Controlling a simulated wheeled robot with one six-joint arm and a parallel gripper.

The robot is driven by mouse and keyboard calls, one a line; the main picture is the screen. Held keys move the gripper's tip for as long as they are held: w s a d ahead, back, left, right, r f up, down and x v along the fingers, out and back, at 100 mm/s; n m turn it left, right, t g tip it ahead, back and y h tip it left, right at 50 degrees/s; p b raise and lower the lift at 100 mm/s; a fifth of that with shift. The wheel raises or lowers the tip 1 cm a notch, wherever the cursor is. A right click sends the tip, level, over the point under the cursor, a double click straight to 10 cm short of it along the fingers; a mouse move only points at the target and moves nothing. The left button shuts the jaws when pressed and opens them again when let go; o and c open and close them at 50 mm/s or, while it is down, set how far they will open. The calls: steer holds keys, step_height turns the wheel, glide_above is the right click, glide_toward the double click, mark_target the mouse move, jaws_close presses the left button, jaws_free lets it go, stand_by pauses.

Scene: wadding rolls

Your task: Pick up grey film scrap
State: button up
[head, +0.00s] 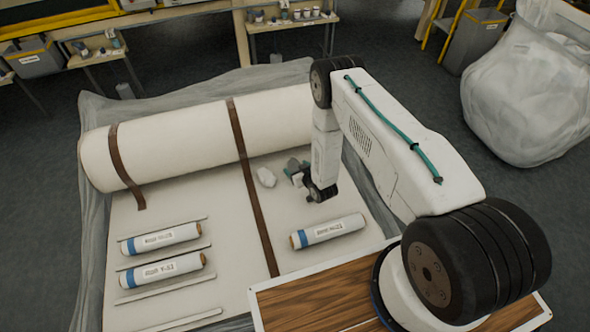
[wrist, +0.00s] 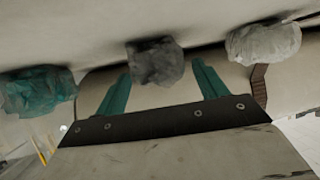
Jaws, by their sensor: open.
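The grey film scrap (wrist: 155,61) is a crumpled dark grey lump in the wrist view, centred between and just beyond my fingertips. My gripper (wrist: 161,72) is open, with one teal finger on each side of the scrap and a visible gap to each. I cannot tell how far the tips are from it in depth. In the head view, my gripper (head: 299,178) is low over the cream wadding sheet. A small grey-green cluster (head: 292,165) shows right beside it; the arm partly hides this spot.
A white scrap (wrist: 264,42) lies to the right and a teal scrap (wrist: 38,90) to the left in the wrist view. A large wadding roll (head: 185,140) with brown straps lies behind. Labelled small rolls (head: 328,231) lie in front on the sheet.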

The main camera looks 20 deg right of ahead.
steer(key=shift+w+f, duration=0.1)
steer(key=c, duration=1.1)
steer(key=shift+o, duration=0.2)
